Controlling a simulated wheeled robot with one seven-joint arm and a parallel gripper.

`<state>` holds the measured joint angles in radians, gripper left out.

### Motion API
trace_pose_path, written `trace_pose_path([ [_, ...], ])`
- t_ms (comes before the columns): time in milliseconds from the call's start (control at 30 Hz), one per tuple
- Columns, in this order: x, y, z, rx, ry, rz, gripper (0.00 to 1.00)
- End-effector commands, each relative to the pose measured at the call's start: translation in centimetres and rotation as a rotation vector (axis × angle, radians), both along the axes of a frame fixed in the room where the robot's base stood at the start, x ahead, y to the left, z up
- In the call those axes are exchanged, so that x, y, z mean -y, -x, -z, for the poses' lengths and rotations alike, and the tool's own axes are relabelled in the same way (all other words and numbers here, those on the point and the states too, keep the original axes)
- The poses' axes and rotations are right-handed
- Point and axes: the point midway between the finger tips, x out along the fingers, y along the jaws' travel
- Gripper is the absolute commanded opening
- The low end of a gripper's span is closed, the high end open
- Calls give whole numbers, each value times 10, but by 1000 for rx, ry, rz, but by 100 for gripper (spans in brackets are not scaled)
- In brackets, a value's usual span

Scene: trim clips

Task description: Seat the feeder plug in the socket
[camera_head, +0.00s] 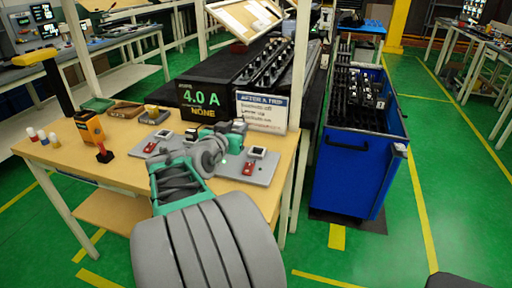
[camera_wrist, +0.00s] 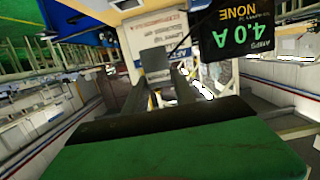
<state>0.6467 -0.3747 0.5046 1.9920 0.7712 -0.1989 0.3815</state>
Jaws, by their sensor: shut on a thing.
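My gripper (camera_head: 236,128) reaches over the grey board on the bench, just below the sign. In the wrist view its two fingers (camera_wrist: 160,92) are shut on a dark grey block (camera_wrist: 155,59), which looks like the feeder plug. In the head view the plug is too small and covered to make out. The grey board (camera_head: 262,173) carries small black-and-white fittings, one at the right (camera_head: 257,152) and one at the left (camera_head: 165,134), with red switches near them. I cannot tell which fitting is the socket; part of the board is hidden behind my arm.
A display (camera_head: 204,99) reading "4.0 A" and "NONE" and a white sign (camera_head: 262,111) stand behind the board. An orange box (camera_head: 89,127), a red-handled thing (camera_head: 104,154) and small bottles (camera_head: 42,137) are at left. A blue bin (camera_head: 350,170) stands right of the bench.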

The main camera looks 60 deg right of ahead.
Motion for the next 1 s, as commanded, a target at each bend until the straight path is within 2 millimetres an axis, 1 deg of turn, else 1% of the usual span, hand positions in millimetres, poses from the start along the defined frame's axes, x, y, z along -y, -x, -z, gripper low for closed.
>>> trace_pose_path([
  [33,15,7,4,-3,-2,9,0],
  [133,43,14,18,-3,-2,7,0],
  [200,55,15,38,-4,-4,2,0],
  [300,71,19,58,-3,-3,1,0],
  [333,74,19,61,-1,-1,0,0],
  [533,88,23,81,-1,-1,-2,0],
  [600,87,21,95,-3,-3,-5,0],
  [700,86,21,109,-3,-3,-5,0],
  [867,85,21,113,-4,-9,-6,0],
  [900,84,22,115,-6,-12,-5,33],
  [1000,85,22,114,-5,-10,-5,41],
])
